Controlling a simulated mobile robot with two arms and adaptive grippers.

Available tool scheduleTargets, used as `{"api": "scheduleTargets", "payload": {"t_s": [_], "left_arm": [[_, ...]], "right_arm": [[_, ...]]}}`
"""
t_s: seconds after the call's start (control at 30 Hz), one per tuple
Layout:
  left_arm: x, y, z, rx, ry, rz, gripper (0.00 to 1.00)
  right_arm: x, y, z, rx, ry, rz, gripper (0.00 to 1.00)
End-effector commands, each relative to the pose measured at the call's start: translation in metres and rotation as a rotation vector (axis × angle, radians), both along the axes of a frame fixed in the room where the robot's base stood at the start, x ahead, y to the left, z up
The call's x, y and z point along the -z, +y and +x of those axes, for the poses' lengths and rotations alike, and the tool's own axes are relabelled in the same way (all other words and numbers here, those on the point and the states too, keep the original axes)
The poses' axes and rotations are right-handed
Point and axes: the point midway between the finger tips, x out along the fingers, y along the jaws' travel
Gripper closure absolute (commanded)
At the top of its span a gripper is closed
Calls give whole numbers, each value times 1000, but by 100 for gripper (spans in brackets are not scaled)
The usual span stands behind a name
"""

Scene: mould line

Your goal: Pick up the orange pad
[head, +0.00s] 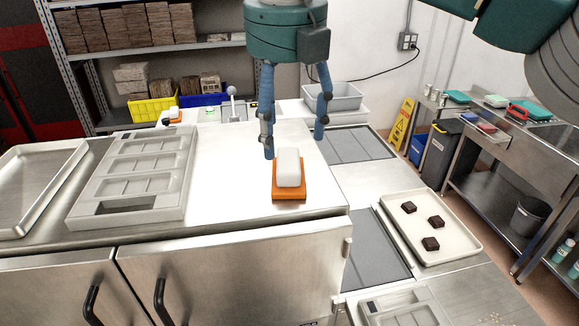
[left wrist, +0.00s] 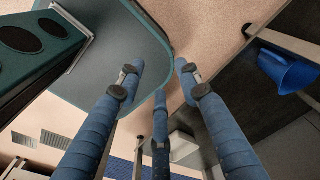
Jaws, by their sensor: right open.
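The orange pad (head: 289,195) lies flat on the white counter top near its front edge, in the middle of the head view. A white rounded block (head: 288,168) rests on it and hides much of its top. My right gripper (head: 294,148) points down just behind and above the pad. Its blue fingers are spread wide and nothing is held between them. One fingertip is close to the block's left side in the picture. My left gripper (left wrist: 158,74) shows only in the left wrist view, with its fingers apart and empty, away from the pad.
A grey mould tray (head: 140,165) and a metal tray (head: 35,185) lie left on the counter. A cream tray (head: 460,240) with dark pieces stands lower right. The counter beside the pad is clear.

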Motion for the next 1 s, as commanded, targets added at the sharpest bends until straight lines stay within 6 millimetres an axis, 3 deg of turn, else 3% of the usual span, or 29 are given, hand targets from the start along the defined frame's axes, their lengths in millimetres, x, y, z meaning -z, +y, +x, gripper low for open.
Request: {"api": "scheduleTargets", "payload": {"t_s": [0.17,0.37,0.53,1.0], "left_arm": [[-11,12,16,0,-20,13,65],[-32,23,36,-4,-50,24,65],[-35,22,32,-5,-45,23,65],[-30,9,20,-3,-28,10,65]], "right_arm": [[11,0,-1,-2,2,-2,32],[39,2,-2,0,3,0,32],[53,3,0,1,1,2,32],[56,3,0,1,0,3,32]]}}
